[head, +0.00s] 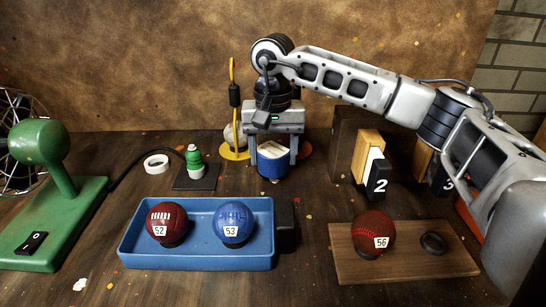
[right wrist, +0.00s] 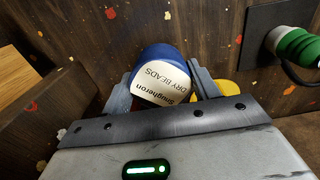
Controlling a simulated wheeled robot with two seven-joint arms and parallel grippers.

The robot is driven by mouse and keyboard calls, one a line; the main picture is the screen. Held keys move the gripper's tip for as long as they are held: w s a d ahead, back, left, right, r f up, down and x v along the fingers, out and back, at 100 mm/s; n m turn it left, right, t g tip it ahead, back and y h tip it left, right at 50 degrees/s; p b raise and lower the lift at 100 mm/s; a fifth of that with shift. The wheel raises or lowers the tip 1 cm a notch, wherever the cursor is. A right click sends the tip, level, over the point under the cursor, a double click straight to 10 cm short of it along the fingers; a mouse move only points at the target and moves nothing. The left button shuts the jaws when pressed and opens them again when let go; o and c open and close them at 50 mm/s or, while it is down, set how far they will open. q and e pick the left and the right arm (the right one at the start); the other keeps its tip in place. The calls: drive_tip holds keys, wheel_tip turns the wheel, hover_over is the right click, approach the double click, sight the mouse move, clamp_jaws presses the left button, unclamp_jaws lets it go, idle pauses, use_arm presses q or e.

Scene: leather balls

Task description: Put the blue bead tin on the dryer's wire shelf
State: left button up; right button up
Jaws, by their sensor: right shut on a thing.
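The blue bead tin (head: 270,167) with a white label is between the fingers of my right gripper (head: 273,156), at the back middle of the bench. In the right wrist view the tin (right wrist: 160,62) shows its "DRY BEADS" label between the fingertips (right wrist: 160,90). The right gripper is shut on it. I cannot tell whether the tin's base touches the bench. A round wire guard (head: 17,112) stands at the far left edge behind a green machine (head: 45,150); I cannot make out a wire shelf. My left gripper is out of view.
A blue tray (head: 200,262) holds a red ball (head: 167,222) and a blue ball (head: 235,221). A wooden board (head: 400,268) holds another red ball (head: 374,234). Numbered blocks (head: 376,175) stand right.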

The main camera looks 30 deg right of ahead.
drive_tip(key=shift+f, duration=0.7)
drive_tip(key=shift+f, duration=0.2)
drive_tip(key=o, duration=1)
drive_tip(key=shift+r, duration=0.1)
drive_tip(key=shift+o, duration=0.2)
